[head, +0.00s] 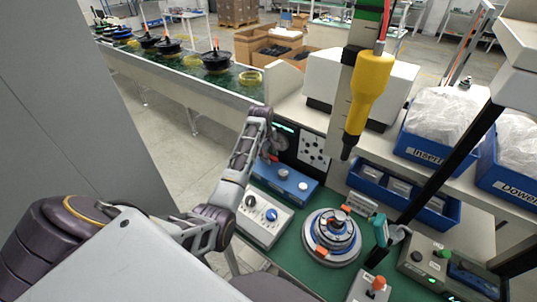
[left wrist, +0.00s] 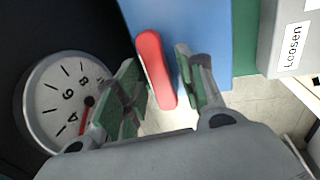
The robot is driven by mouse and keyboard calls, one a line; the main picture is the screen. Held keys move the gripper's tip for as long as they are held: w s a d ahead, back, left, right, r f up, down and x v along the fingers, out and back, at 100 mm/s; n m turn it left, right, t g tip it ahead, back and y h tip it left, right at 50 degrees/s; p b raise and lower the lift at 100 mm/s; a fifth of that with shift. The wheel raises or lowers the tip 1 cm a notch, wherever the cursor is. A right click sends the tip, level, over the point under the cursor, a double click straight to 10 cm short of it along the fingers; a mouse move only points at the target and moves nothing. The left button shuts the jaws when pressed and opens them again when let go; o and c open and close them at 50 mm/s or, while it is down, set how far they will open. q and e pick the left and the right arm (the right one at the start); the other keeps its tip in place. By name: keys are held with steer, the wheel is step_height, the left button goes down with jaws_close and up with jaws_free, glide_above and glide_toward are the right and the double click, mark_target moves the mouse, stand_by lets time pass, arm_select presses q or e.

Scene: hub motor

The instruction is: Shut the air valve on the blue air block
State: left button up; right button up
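The blue air block (head: 290,184) sits on the green bench top, with two knobs on top. Its red valve lever (head: 270,158) shows at the block's far left end, partly hidden by my left arm. In the left wrist view the lever (left wrist: 156,68) is a red bar beside the blue block (left wrist: 200,32). My left gripper (left wrist: 160,88) is open, its green-padded fingers on either side of the lever. A gap shows on the right; I cannot tell whether the left finger touches. In the head view the left gripper (head: 267,148) is small and partly hidden. My right gripper is not in view.
A round pressure gauge (left wrist: 68,100) is close to the left finger. A white control box (head: 263,216) marked "Loosen" stands in front of the block. A round motor fixture (head: 332,237) stands to the right. A yellow tool (head: 369,90) hangs above the bench.

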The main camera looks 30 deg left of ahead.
arm_select(q)
jaws_close()
stand_by(0.6)
